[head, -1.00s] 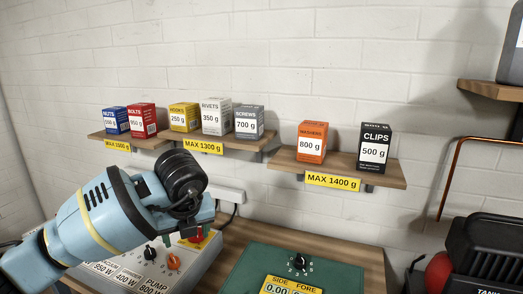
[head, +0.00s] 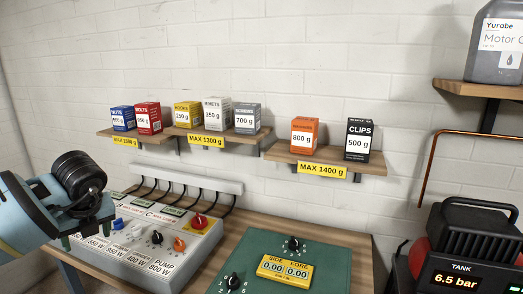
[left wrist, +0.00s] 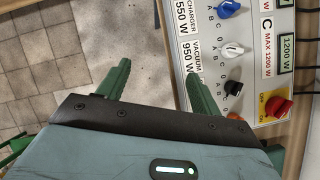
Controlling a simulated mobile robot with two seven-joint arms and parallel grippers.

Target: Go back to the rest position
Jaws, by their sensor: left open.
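My left gripper (left wrist: 155,85) is open and empty in the left wrist view, with its two green fingers apart. One finger is over the tiled floor and the other is by the edge of the grey power panel (left wrist: 212,70). In the head view my left arm comes in at the left edge, and the gripper (head: 85,235) is partly hidden beside the panel's left end. The panel (head: 190,253) has knobs, a red switch (head: 199,221) and an orange knob (head: 180,244). My right gripper is in neither view.
A wooden bench (head: 232,226) holds the panel and a green board (head: 325,255) with a yellow display. Wall shelves above carry several small boxes, including an orange one (head: 304,136) and a black one (head: 358,140). A black tank unit (head: 468,245) stands at the right.

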